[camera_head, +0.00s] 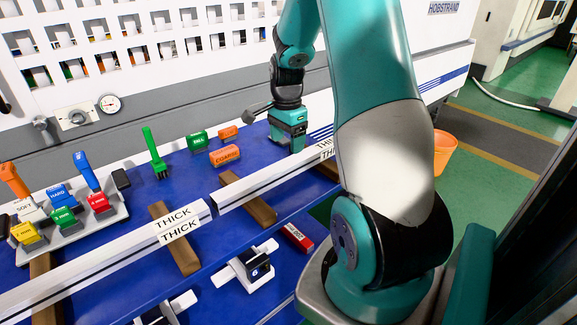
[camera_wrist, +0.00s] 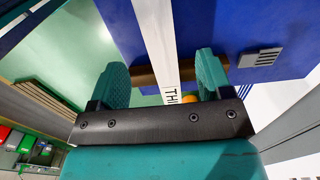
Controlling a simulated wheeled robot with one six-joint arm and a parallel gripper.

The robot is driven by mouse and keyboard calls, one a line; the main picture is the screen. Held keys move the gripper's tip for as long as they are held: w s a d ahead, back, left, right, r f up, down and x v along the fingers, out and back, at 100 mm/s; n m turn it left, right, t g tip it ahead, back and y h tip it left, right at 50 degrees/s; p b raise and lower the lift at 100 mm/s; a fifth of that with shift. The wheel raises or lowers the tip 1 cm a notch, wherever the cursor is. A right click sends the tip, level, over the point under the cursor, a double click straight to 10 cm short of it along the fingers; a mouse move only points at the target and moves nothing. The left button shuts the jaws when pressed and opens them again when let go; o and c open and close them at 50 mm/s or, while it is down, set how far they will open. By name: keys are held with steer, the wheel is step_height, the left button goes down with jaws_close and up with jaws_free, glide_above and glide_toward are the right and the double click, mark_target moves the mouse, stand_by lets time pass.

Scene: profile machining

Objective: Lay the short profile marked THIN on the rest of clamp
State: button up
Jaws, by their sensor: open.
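A white profile (camera_head: 270,179) lies across wooden bars on the blue table in the head view. Its label reads "THI" before my arm hides the rest, so I cannot tell THIN from THICK. In the wrist view the profile (camera_wrist: 157,35) runs between the two teal fingers of my gripper (camera_wrist: 163,75), with "THI" showing near the palm. My gripper (camera_head: 297,150) is open, one finger on each side of the profile; contact cannot be told. A white clamp-like block (camera_head: 236,270) with a dark numbered face stands at the front; a second (camera_head: 168,310) is cut off at the bottom.
Another white profile (camera_head: 110,262) marked THICK lies left, its end close to the first. A red block (camera_head: 297,237) lies near the front. A tray (camera_head: 110,212) of coloured tools, a green brush (camera_head: 154,155) and coloured blocks (camera_head: 225,156) stand behind. An orange bucket (camera_head: 444,150) is right.

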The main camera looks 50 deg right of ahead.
mark_target(288, 162)
steer(key=shift+s+d+f+p, duration=0.1)
steer(key=shift+f+p, duration=0.75)
steer(key=shift+f, duration=2.6)
steer(key=c, duration=1)
steer(key=shift+c, duration=0.9)
steer(key=shift+r, duration=0.15)
